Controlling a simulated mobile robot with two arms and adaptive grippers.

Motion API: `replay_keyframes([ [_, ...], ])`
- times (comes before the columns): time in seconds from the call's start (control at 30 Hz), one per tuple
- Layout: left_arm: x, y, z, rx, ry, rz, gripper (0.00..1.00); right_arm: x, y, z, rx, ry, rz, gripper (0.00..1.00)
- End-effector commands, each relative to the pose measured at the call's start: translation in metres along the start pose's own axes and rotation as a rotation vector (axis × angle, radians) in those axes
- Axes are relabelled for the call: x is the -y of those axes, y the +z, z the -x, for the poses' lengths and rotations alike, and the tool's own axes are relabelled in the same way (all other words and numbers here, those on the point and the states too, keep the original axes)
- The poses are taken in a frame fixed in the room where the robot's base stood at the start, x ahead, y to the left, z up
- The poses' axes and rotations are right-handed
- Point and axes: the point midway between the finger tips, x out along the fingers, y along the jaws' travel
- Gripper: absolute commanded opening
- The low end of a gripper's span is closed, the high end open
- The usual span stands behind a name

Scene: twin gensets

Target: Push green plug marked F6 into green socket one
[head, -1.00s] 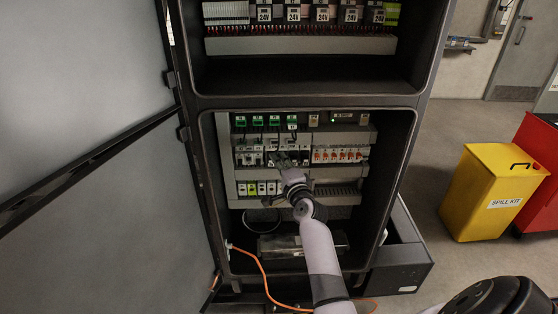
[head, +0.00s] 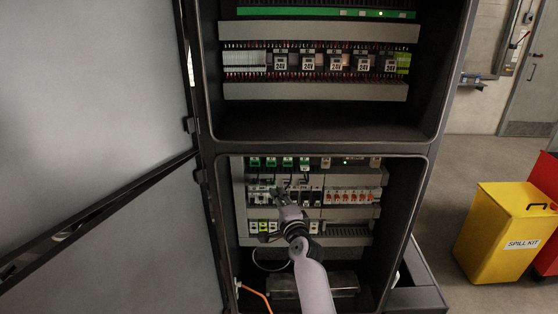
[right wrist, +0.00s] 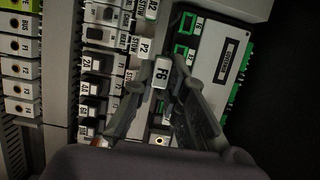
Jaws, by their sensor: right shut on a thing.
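In the right wrist view, my right gripper (right wrist: 162,75) is shut on the plug marked F6 (right wrist: 162,72), its white label showing between the fingertips. The plug's green body is mostly hidden by the fingers. Green-framed sockets (right wrist: 182,50) sit on a pale module just beyond the fingertips; I cannot tell which is socket one, nor whether the plug touches any. In the head view, my right gripper (head: 282,194) is inside the lower cabinet bay, just below a row of green pieces (head: 271,162). My left gripper is not in view.
Breakers with red parts (head: 352,196) stand right of the gripper. Lower terminals (head: 264,227) and an orange cable (head: 254,294) are below. The open cabinet door (head: 90,150) fills the left. A yellow spill kit bin (head: 508,230) stands on the floor at right.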

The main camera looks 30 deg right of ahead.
Motion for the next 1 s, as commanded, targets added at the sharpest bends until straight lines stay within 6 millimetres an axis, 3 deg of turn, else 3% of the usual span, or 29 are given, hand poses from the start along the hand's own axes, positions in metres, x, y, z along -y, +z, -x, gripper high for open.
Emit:
replay_keyframes([
  [1.0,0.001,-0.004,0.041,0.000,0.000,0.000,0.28,0.037,0.060,-0.019,0.001,0.001,-0.002,0.00],
])
